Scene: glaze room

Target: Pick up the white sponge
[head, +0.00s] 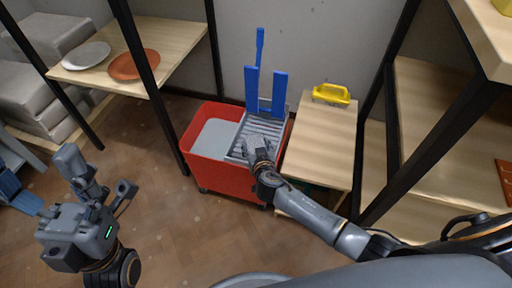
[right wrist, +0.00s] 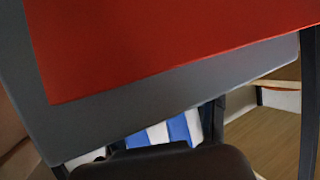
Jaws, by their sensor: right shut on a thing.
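I cannot make out a white sponge in either view. My right gripper (head: 258,148) is over the grey slatted wringer (head: 263,127) on the red bucket cart (head: 228,175). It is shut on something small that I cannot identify. In the right wrist view, a red panel (right wrist: 170,40) and a grey panel (right wrist: 110,125) fill most of the picture, with a blue and white striped thing (right wrist: 170,130) below. My left gripper (head: 97,172) is open and empty above the floor at the left, away from the cart.
A yellow-handled thing (head: 331,95) lies on the wooden bench top (head: 318,150) right of the cart. A blue handle (head: 259,48) rises behind the wringer. A shelf (head: 180,45) at the left holds a white plate (head: 86,55) and an orange plate (head: 134,64). Dark posts flank the cart.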

